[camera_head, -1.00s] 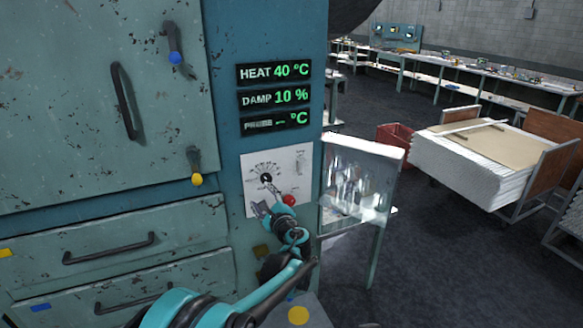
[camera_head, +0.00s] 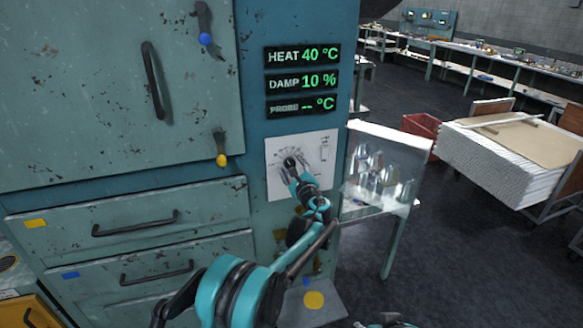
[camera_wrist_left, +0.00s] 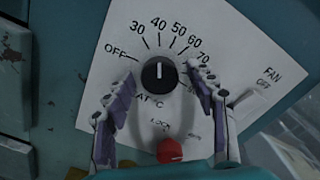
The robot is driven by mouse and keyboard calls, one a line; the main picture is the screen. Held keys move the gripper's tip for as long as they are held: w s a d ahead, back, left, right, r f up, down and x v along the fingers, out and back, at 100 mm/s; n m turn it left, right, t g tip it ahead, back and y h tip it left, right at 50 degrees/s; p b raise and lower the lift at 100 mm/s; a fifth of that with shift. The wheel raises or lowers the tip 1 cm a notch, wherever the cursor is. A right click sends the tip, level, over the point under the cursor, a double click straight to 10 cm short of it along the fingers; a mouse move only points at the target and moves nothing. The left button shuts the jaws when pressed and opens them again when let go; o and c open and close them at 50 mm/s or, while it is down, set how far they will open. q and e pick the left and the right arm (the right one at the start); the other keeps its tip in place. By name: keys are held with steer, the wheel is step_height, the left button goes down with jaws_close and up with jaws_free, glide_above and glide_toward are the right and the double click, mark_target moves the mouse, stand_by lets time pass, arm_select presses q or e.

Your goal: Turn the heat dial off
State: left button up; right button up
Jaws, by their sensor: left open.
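The heat dial (camera_wrist_left: 158,75) is a black round knob on a white panel (camera_wrist_left: 220,40) printed OFF, 30, 40, 50, 60, 70. Its white mark points up to 40 in the left wrist view. In the head view the dial (camera_head: 290,163) shows just above the gripper's fingers. My left gripper (camera_wrist_left: 165,84) is open, one finger on each side of the dial's lower half. Gaps show between fingers and knob, so it is not clamped. In the head view the left gripper (camera_head: 301,184) partly covers the panel. My right gripper is not recognisable in view.
A red knob (camera_wrist_left: 170,150) sits below the dial between the fingers. A FAN switch (camera_wrist_left: 247,100) is right of it. The display (camera_head: 302,55) reads HEAT 40 °C. A small stand with glassware (camera_head: 380,180) stands close to the right of the cabinet.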

arm_select(q)
steer(key=c, duration=1.2)
steer(key=shift+o, duration=0.2)
steer(key=shift+n, duration=0.3)
steer(key=n, duration=0.2)
steer(key=shift+n, duration=0.4)
steer(key=n, duration=0.3)
steer(key=shift+n+b, duration=0.3)
steer(key=shift+b, duration=0.1)
steer(key=n, duration=0.6)
steer(key=shift+r, duration=0.1)
